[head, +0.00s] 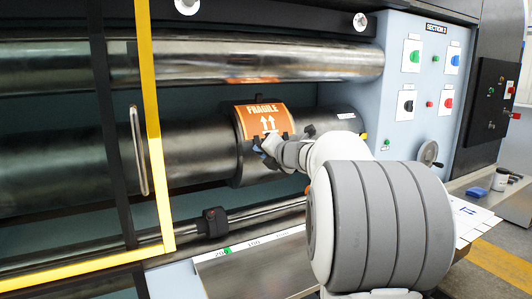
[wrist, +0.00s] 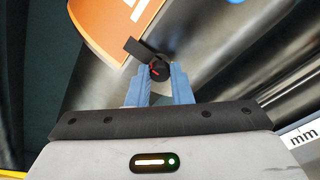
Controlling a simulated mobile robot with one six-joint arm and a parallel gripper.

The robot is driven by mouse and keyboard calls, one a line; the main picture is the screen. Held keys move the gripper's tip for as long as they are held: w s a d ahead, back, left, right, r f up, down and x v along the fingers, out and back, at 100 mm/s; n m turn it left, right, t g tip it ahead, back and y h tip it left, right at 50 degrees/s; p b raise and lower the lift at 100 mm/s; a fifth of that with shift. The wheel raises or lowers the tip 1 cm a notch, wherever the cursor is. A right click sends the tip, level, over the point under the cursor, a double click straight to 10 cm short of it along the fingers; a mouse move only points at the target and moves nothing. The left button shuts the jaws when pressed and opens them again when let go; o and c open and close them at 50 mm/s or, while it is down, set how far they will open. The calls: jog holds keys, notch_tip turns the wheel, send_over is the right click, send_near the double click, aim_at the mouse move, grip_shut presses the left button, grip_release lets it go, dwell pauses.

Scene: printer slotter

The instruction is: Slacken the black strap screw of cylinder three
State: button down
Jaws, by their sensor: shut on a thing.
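The black strap screw (wrist: 158,71) is a round knob with a red mark, beside a flat black tab, in the wrist view. My gripper (wrist: 160,88) has its two blue fingers shut on the screw from either side. In the head view my gripper (head: 264,149) reaches the dark cylinder (head: 200,155) just below the orange FRAGILE plate (head: 265,120); the screw between the fingers is hard to make out there. The orange plate also shows at the upper left of the wrist view (wrist: 103,25).
A shiny roller (head: 200,62) lies above the cylinder, and a thin bar with a black clamp (head: 214,222) lies below. A yellow-framed guard (head: 150,100) stands at left. The SECTION 3 panel (head: 424,80) with buttons is at right. A ruler (head: 250,243) edges the shelf.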

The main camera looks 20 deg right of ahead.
jog(key=shift+f, duration=0.1)
jog(key=c, duration=1.3)
grip_release()
jog(key=v, duration=0.8)
